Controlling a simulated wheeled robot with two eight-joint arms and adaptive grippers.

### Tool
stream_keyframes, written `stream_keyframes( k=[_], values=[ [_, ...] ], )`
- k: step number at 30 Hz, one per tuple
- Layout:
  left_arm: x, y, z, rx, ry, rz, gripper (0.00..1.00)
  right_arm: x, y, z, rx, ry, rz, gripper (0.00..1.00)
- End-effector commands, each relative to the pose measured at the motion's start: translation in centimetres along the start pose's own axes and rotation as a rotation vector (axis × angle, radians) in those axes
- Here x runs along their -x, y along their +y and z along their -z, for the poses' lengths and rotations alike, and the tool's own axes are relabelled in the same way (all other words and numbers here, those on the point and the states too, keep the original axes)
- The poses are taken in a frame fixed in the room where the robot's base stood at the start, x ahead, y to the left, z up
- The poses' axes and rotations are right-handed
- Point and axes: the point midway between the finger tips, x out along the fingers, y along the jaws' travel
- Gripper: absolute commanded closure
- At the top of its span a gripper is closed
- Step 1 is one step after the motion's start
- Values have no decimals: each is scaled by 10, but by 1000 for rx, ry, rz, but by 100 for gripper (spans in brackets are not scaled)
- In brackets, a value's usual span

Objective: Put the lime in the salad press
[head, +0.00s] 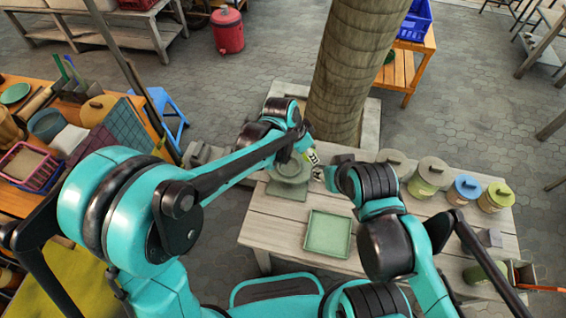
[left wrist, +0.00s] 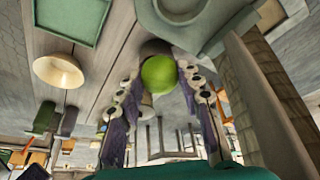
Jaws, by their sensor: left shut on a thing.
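The lime (left wrist: 158,73) is a round green fruit in the left wrist view. It sits between the two fingers of my left gripper (left wrist: 160,85), which is shut on it. In the head view my left gripper (head: 312,157) is at the far side of the table, beside the grey-green press (head: 289,170). The press is a stone-like round bowl; part of it also shows at the top of the left wrist view (left wrist: 217,22). The lime is apart from the bowl in that view. My right gripper (head: 329,179) is partly hidden by its own arm; its fingers are unclear.
A green square tray (head: 327,234) lies at the front of the pale wooden table (head: 272,232). Several lidded jars (head: 464,190) stand along the table's right side. A thick tree trunk (head: 352,75) rises behind the table. A cluttered orange table (head: 18,200) stands at the left.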

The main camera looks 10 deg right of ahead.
Motion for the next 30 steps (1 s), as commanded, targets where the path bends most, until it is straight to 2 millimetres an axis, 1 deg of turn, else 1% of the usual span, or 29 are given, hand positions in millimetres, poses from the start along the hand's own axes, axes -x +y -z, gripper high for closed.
stream_keyframes(
  k=[1, 3, 6, 9, 14, 21, 23, 30],
  values=[
    [-6, -11, -12, 6, -1, 2, 97, -4, 0, -3, 0, 0, 0, 60],
    [-11, -23, -26, 5, -1, 2, 97, -7, 0, -5, 0, 0, 0, 60],
    [-16, -36, -41, 4, 0, 1, 97, -10, 0, -7, 0, 0, 0, 60],
    [-19, -45, -50, 1, 0, 0, 97, -11, 0, -8, 0, 0, 0, 60],
    [-24, -49, -57, -1, -1, 0, 97, -13, 0, -9, 0, 0, 0, 60],
    [-55, -48, -69, -1, -1, -1, 97, -23, 0, -16, 0, 0, 0, 60],
    [-58, -48, -70, -1, -1, 0, 97, -23, 0, -16, 0, 0, 0, 60],
    [-57, -48, -70, -1, -1, -1, 97, -22, 0, -16, 0, 0, 0, 60]
  ],
)
